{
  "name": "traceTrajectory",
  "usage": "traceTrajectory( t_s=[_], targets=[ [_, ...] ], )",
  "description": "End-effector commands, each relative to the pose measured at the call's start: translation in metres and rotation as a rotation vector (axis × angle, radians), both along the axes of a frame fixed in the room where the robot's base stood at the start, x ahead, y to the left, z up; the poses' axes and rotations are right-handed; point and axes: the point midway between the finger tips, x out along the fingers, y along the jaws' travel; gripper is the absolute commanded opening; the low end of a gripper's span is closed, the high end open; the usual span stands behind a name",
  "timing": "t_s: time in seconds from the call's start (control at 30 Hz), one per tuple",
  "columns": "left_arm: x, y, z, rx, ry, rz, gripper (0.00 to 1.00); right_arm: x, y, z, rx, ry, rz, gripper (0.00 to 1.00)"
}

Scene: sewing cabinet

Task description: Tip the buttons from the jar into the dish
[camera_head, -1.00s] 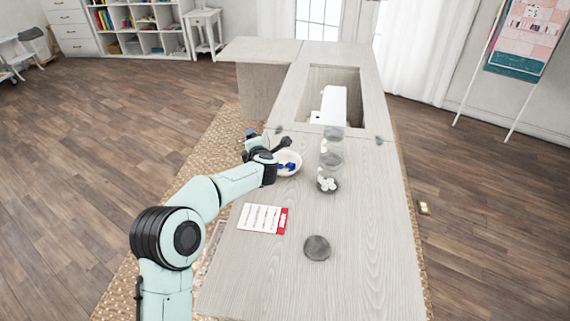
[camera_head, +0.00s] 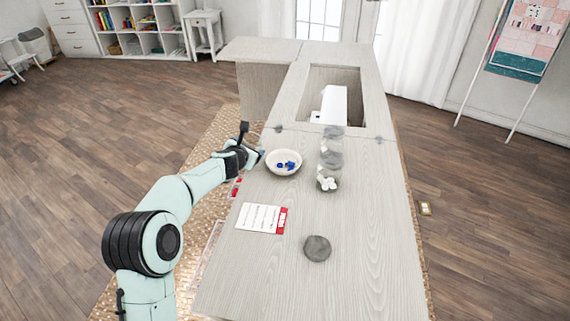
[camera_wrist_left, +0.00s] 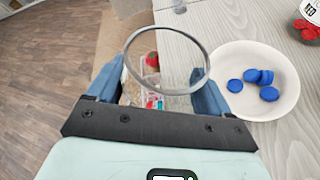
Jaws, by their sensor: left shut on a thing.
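The dish (camera_head: 283,171) is a shallow white bowl on the cabinet top with several blue buttons (camera_head: 288,165) in it. The dish (camera_wrist_left: 283,104) and its buttons (camera_wrist_left: 268,93) also show in the left wrist view, to the right of my gripper. My left gripper (camera_head: 246,151) is left of the dish, near the cabinet's left edge. In the left wrist view my left gripper (camera_wrist_left: 155,90) is shut on a clear glass jar (camera_wrist_left: 199,58), its round rim facing up in the picture. I see no buttons inside the jar. My right gripper is out of view.
Clear jars stand right of the dish, one with white buttons (camera_head: 328,184). Red buttons (camera_wrist_left: 305,29) show at the wrist view's corner. A printed card (camera_head: 259,218) and a round grey lid (camera_head: 317,248) lie nearer. A white sewing machine (camera_head: 331,104) stands behind.

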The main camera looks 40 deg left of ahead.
Motion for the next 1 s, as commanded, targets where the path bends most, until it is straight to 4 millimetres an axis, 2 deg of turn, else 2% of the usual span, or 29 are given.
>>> traceTrajectory(
  t_s=[0.03, 0.23, 0.5, 1.0],
  targets=[
    [-0.001, 0.002, -0.005, -0.016, -0.013, 0.002, 0.44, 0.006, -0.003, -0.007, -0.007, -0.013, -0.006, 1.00],
    [-0.007, 0.012, -0.006, -0.181, -0.126, 0.002, 0.44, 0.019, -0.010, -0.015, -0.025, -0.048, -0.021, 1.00],
    [-0.011, 0.016, -0.007, -0.292, -0.202, 0.001, 0.44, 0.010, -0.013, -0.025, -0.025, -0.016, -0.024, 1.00],
    [-0.011, 0.016, -0.007, -0.304, -0.211, -0.001, 0.44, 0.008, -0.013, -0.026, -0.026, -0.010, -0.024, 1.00]
  ],
)
